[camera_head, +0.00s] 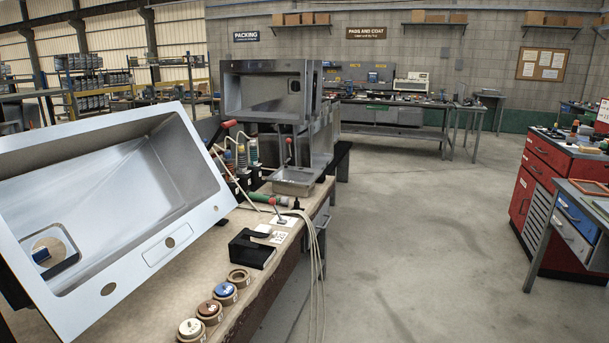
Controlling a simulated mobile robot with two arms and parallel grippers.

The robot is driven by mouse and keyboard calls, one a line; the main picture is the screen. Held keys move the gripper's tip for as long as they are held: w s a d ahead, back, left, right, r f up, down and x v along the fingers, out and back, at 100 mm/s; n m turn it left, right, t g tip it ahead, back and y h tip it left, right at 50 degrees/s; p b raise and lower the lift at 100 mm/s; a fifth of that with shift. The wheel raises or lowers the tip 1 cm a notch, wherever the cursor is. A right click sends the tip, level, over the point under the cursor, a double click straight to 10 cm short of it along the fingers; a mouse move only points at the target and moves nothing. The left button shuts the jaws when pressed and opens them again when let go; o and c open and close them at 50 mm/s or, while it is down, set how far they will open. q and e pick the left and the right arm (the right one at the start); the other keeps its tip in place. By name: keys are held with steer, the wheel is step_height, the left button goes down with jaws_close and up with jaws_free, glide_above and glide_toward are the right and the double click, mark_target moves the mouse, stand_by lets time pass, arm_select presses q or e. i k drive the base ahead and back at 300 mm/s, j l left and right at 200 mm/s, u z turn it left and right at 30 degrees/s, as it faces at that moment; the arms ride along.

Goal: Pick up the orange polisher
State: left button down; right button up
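I cannot make out a clear orange polisher. A reddish-orange handle end (229,124) shows behind the top right edge of the tilted steel sink (120,200), close to dark parts, but what it belongs to is mostly hidden. Small tools lie on the red cabinet (545,150) at the right, too small to identify. An orange-rimmed flat item (590,187) lies on the grey bench beside that cabinet. Neither of my grippers is in view.
The workbench (175,285) holds the sink, a black holder (250,248), several round pads, a metal tray (295,180) and spray bottles. Pale hoses (318,260) hang over its right edge. More sinks stand behind. The concrete floor (410,240) between bench and cabinet is clear.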

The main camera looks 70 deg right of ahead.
mark_target(228, 162)
steer(key=z, duration=1.75)
steer(key=i+l+u, duration=0.15)
steer(key=i+l, duration=1.5)
